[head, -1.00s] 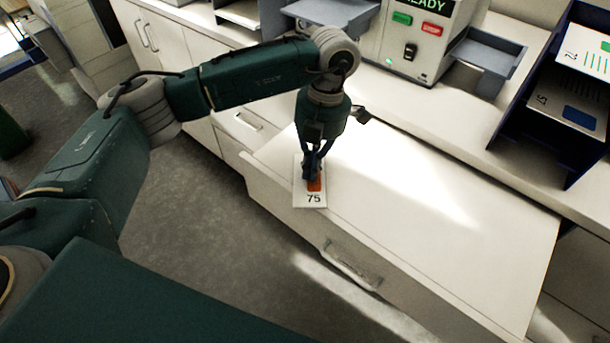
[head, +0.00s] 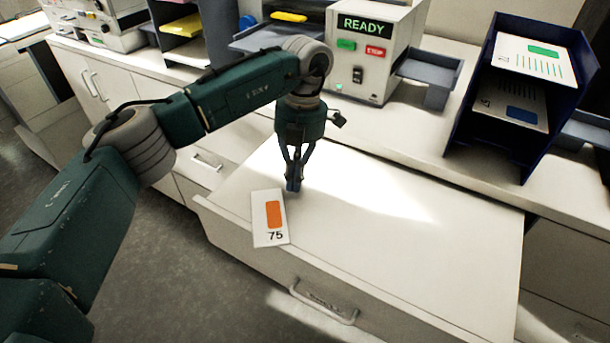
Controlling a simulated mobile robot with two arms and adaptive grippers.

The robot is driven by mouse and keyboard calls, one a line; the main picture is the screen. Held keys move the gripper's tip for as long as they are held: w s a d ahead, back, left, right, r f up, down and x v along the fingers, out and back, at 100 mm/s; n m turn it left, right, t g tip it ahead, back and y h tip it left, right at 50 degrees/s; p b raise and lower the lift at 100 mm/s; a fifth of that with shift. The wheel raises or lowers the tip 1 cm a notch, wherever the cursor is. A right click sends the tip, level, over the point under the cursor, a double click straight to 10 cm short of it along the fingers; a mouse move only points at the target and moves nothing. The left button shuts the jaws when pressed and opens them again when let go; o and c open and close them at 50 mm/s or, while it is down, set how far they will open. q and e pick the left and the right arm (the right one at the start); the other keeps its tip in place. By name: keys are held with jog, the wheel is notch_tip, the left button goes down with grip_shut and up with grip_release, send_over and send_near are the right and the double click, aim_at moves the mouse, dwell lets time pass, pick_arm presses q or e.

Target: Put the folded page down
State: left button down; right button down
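The folded page (head: 269,230) is a white card with an orange block and the number 75. It lies flat on the white pull-out surface (head: 400,250), close to its left front edge. My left gripper (head: 293,186) points down just behind and to the right of the page, apart from it in the picture. Nothing shows between its fingertips, which look close together; whether they are parted is hard to see from here. My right gripper is not in view.
A machine with a READY display (head: 366,50) stands behind on the counter, with a grey tray (head: 430,68) on its right. A dark blue rack (head: 468,120) holding pages stands at the right. The pull-out surface is clear to the right of the gripper.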

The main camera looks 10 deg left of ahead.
pick_arm(q)
jog(key=shift+w+d+b, duration=0.4)
jog(key=shift+w+d, duration=0.15)
jog(key=shift+w, duration=0.35)
jog(key=shift+w+d+r, duration=0.1)
jog(key=shift+w+d, duration=0.2)
jog(key=shift+w, duration=0.25)
jog(key=shift+w+d, duration=0.15)
jog(key=shift+w, duration=0.2)
